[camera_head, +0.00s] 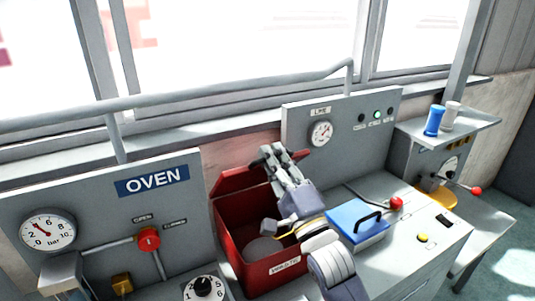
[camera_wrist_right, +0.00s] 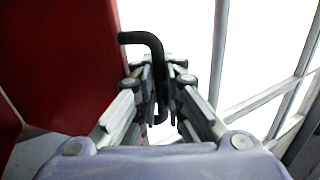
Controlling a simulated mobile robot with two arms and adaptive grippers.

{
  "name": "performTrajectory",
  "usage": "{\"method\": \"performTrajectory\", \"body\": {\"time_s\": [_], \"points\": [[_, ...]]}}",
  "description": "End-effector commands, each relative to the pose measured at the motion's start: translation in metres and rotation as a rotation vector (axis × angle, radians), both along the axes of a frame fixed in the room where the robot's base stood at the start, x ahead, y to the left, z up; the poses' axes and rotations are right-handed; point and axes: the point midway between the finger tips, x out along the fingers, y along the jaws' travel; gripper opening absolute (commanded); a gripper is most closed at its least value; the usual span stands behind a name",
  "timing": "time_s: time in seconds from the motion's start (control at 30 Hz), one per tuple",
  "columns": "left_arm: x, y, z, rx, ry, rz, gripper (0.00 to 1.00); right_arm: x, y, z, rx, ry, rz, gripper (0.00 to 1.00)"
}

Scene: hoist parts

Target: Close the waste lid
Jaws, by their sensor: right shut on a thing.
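The red waste bin (camera_head: 232,228) stands on the grey console, with a white label on its front. Its red lid (camera_head: 233,180) is open, tilted up at the back of the bin. In the right wrist view, the lid (camera_wrist_right: 60,60) fills the left side and its bent black handle (camera_wrist_right: 150,40) runs down between my fingers. My right gripper (camera_head: 268,152) is above the bin at the lid's upper edge, shut on the handle; it also shows in the right wrist view (camera_wrist_right: 160,88). My left gripper is not in view.
A blue cover with a black handle (camera_head: 357,221) and a red-knobbed lever (camera_head: 396,203) are right of the bin. The oven panel (camera_head: 95,200), with a gauge and red knob, is at left. A grey rail (camera_head: 200,98) runs behind, below the windows.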

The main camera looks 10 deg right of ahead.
Motion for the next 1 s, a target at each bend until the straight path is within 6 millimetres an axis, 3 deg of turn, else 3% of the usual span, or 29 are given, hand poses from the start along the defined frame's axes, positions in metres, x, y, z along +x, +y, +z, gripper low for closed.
{"method": "performTrajectory", "body": {"time_s": [0.2,0.7,0.73,0.77,1.0], "points": [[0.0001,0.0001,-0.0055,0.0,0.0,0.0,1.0,-0.0097,-0.0036,-0.0095,0.0,0.001,-0.001,0.0],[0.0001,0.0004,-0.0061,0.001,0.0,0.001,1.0,-0.0123,-0.0041,-0.011,0.001,0.0,0.0,0.0],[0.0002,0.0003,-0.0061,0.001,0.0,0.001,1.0,-0.0123,-0.0041,-0.0109,0.0,0.0,0.001,0.12],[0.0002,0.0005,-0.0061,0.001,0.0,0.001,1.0,-0.0123,-0.004,-0.0109,0.0,0.0,0.001,0.18],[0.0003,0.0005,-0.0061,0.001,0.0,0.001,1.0,-0.0122,-0.0039,-0.0111,0.0,0.001,0.001,0.18]]}}
